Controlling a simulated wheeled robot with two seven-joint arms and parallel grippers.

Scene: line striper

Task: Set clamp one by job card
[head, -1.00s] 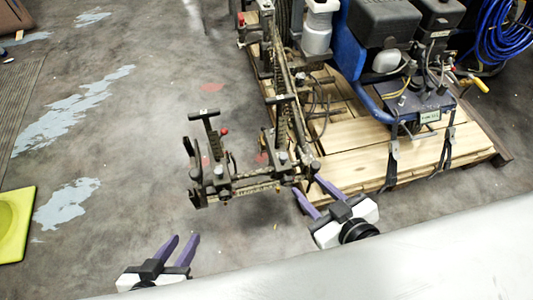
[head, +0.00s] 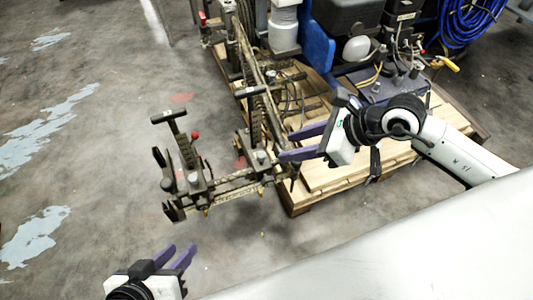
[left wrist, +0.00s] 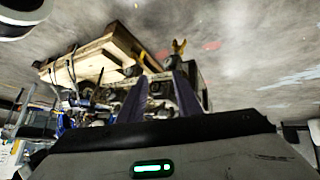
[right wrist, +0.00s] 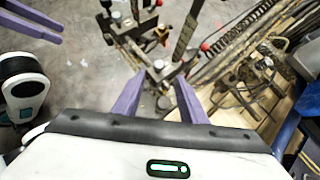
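The line striper (head: 340,75) stands on a wooden pallet, with a dark clamp bar (head: 235,190) reaching out over the floor. A left T-handled clamp (head: 187,150) with a red knob (head: 195,135) is on the bar's left part; a second T-handled clamp (head: 255,125) is further right. I cannot tell which is clamp one, and no job card is legible. My right gripper (head: 286,146) is open and empty, just right of the second clamp; in the right wrist view the clamp hardware (right wrist: 160,72) shows beyond its fingers. My left gripper (head: 180,250) is open and empty, below the bar.
The pallet (head: 310,195) edge lies under my right gripper. A blue hose coil (head: 470,30) is at the upper right. Clear floor (head: 90,130) with worn pale patches lies left of the clamps.

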